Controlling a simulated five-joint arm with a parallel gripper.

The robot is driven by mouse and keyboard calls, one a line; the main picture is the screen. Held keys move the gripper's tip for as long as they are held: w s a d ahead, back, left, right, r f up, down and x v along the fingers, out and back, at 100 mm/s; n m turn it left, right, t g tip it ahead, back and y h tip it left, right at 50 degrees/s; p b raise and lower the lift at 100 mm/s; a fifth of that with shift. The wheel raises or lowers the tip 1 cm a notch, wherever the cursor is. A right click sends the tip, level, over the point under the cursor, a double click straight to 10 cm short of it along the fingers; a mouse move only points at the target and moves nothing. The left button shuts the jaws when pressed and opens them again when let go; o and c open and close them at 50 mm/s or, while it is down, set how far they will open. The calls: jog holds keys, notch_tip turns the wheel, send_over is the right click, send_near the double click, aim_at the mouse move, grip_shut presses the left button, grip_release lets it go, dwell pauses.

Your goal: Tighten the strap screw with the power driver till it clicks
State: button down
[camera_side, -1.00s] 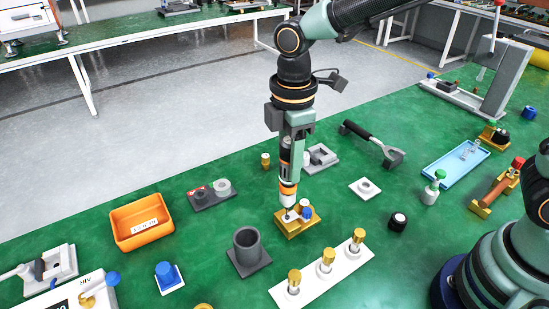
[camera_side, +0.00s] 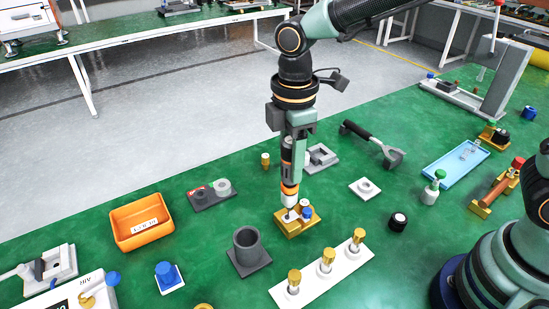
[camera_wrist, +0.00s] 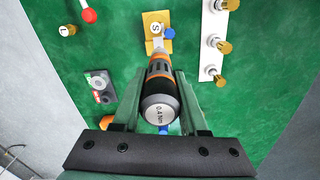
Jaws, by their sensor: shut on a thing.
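My gripper (camera_side: 291,150) is shut on the power driver (camera_side: 289,180), a black and orange tool held upright with its tip pointing down. In the wrist view the driver (camera_wrist: 160,95) lies between my two fingers, its end cap marked "0.4 Nm". Its tip is down at a small yellow fixture (camera_side: 294,228) with a blue knob (camera_side: 306,212) and a white part on top. The same yellow fixture (camera_wrist: 150,20) shows in the wrist view. The strap screw is too small or hidden under the tip, so I cannot tell whether the bit touches it.
A dark grey cup on a plate (camera_side: 247,247) and a white strip (camera_side: 318,281) with three gold-topped pieces stand in front of the fixture. An orange bin (camera_side: 141,222) is at left. A grey block (camera_side: 320,157) sits close behind. A black-handled tool (camera_side: 372,143) lies at back right.

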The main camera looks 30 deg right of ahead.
aim_at(290, 139)
jog(key=shift+f, duration=0.3)
dwell(0.4)
jog(key=shift+w+r, duration=0.15)
jog(key=shift+r, duration=0.05)
dwell(0.6)
jog(key=shift+a+r, duration=0.1)
jog(key=shift+r, duration=3)
